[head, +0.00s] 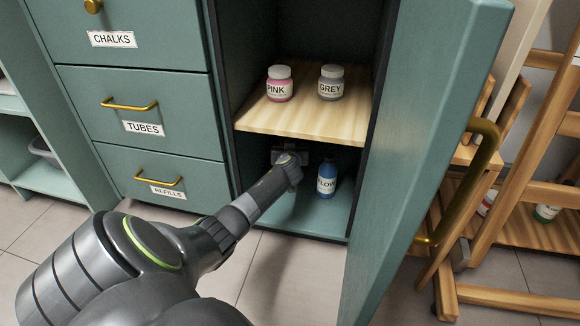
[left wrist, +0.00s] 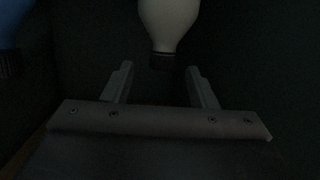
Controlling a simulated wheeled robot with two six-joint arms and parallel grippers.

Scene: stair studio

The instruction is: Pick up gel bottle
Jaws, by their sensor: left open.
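A pale bottle (left wrist: 168,22) with a dark cap shows in the left wrist view, upside down in that picture. Its cap is at the gap between my left fingertips (left wrist: 157,72), and no finger visibly closes on it. No label on it is readable, so I cannot tell if it is the gel. In the head view my left gripper (head: 290,157) reaches into the lower compartment, and my arm hides that bottle. A blue bottle labelled "FLOW" or similar (head: 326,182) stands to its right; it also shows at the left of the wrist view (left wrist: 10,35). My right gripper is not in view.
A wooden shelf (head: 300,118) above the compartment holds a PINK jar (head: 279,86) and a GREY jar (head: 331,84). The open cabinet door (head: 420,110) stands to the right, with a brass handle (head: 486,150). Drawers (head: 130,115) are to the left.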

